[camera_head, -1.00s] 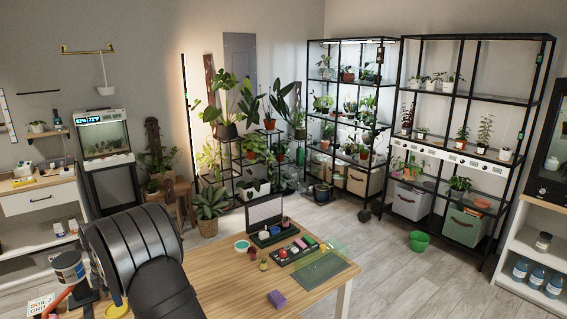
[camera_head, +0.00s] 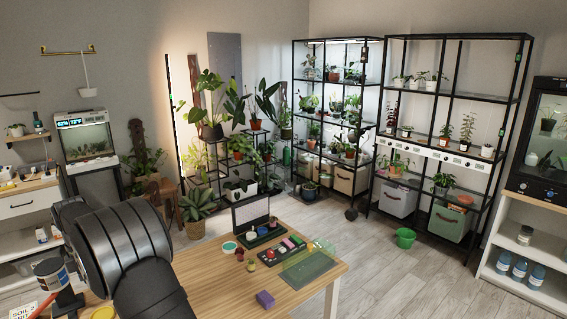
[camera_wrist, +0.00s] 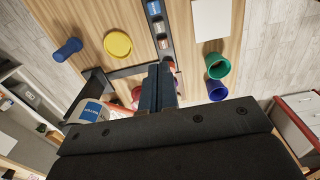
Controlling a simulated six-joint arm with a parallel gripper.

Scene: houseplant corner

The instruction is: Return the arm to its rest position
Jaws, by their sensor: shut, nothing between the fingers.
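My gripper (camera_wrist: 162,88) shows in the wrist view, its two dark fingers together and nothing between them. It is above the wooden table, over a dark frame (camera_wrist: 128,72). A reddish round thing behind the fingers is partly hidden by them. In the head view my black arm rises at the lower left, and the gripper itself is hidden there.
In the wrist view, a yellow disc (camera_wrist: 118,45), a blue piece (camera_wrist: 67,50), a green cup (camera_wrist: 217,65), a blue cup (camera_wrist: 217,92) and a labelled can (camera_wrist: 90,110) surround the fingers. In the head view, a purple block (camera_head: 265,299) lies near the table's front edge.

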